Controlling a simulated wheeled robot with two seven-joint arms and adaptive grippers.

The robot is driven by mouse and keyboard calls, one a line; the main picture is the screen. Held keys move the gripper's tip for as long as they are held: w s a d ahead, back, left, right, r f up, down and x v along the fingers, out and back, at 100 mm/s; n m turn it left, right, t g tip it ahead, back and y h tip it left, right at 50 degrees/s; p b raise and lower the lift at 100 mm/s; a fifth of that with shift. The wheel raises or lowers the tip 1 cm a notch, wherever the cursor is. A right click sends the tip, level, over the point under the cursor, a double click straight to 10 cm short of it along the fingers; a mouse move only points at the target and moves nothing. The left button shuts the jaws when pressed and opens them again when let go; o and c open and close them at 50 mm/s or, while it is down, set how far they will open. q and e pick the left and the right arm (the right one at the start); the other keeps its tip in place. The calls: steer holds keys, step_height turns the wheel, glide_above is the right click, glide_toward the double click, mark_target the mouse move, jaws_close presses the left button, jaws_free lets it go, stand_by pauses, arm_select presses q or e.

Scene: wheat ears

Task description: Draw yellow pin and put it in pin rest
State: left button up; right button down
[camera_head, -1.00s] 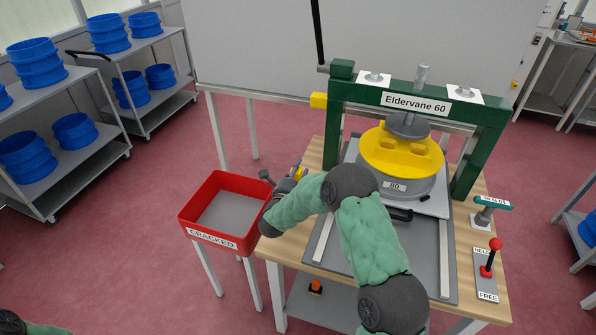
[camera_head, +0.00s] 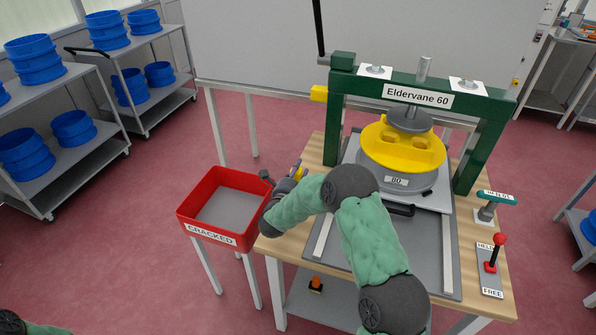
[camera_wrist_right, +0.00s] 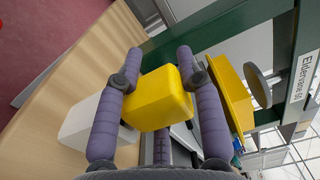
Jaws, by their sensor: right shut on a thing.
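My right gripper (camera_head: 297,172) is at the left edge of the wooden worktable, beside the red bin. Only a sliver of yellow shows at the fingers in the head view. The pin's shank is not visible. A white block (camera_wrist_right: 85,120) stands on the wood just beyond the yellow block; I cannot tell whether it is the pin rest. My left gripper is out of view.
The green press frame (camera_head: 338,125) carries another yellow block (camera_head: 319,94) on its left side. A yellow disc (camera_head: 388,148) sits under the press screw. The red bin (camera_head: 212,235) marked CRACKED stands left of the table. A red-knobbed lever (camera_head: 498,240) is at right.

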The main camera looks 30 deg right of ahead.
steer(key=shift+f+b, duration=0.4)
steer(key=shift+f, duration=0.1)
steer(key=c, duration=0.7)
jaws_free()
steer(key=v, duration=1.2)
steer(key=shift+r, duration=0.15)
